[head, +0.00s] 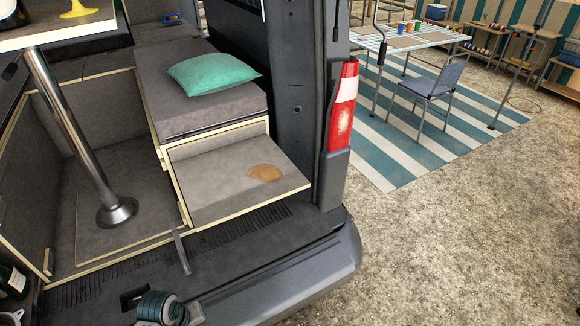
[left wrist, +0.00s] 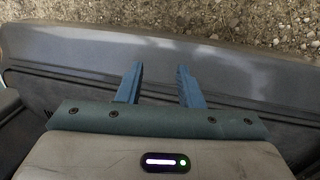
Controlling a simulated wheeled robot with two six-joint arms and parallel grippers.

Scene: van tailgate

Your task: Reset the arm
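My left gripper (left wrist: 160,69) shows in the left wrist view. Its two blue fingers are apart with nothing between them. The gripper is over the dark rear edge of the van (left wrist: 80,58), with gravel (left wrist: 240,20) beyond it. I cannot tell how high above the edge it is. Neither gripper can be made out in the head view, and my right gripper is in no view.
A teal pillow (head: 213,73) lies on the grey bench cushion (head: 190,111). A pull-out board (head: 220,195) with a brown patch (head: 265,173) juts below it. A metal table leg (head: 72,130) stands left. A dark green coiled object (head: 158,306) is at the bottom. Open gravel (head: 450,240) lies right.

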